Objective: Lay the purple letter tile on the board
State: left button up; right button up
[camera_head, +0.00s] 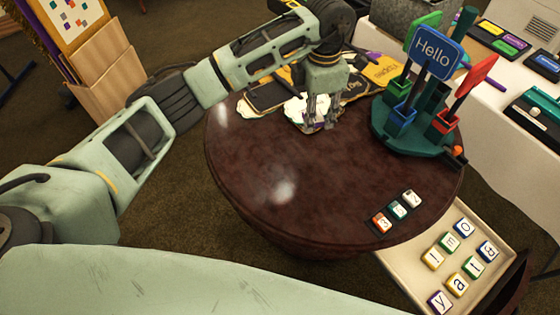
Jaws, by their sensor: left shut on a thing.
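The purple letter tile (440,302), marked with a "y", sits at the near end of a cream open drawer at the lower right. The board (383,233) appears to be the short dark strip near the table's right front edge; it bears an orange, a teal and a dark-edged tile in a row. My left gripper (323,121) is at the far side of the round table, shut on a white object with coloured edges (301,110), far from the purple tile. The grip itself is partly hidden by the fingers. My right gripper is out of view.
Several other letter tiles (445,243) lie in the cream drawer (404,277). A green stand (400,139) with coloured paddles, one reading "Hello", stands at the table's right back. A dark flat item (267,96) lies left of the gripper. The round table (290,180) is clear in its middle.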

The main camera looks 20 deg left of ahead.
pick_arm(q)
jog(key=shift+w+d+f+n, duration=0.1)
jog(key=shift+d+f+n, duration=0.4)
jog(key=shift+n, duration=0.5)
jog(key=shift+f+n, duration=0.6)
jog(key=shift+n, duration=0.3)
jog(key=p, duration=0.3)
send_over(274, 154)
notch_tip(274, 154, down, 7)
jog(key=shift+d+r, duration=0.1)
jog(key=shift+r, duration=0.05)
notch_tip(274, 154, down, 4)
jog(key=shift+f+p, duration=0.1)
jog(key=shift+p, duration=0.2)
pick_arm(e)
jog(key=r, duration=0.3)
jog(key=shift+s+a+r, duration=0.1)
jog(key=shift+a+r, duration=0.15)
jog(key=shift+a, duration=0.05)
pick_arm(q)
jog(key=shift+f, duration=0.2)
jog(key=o, duration=1)
jog(key=shift+c, duration=0.2)
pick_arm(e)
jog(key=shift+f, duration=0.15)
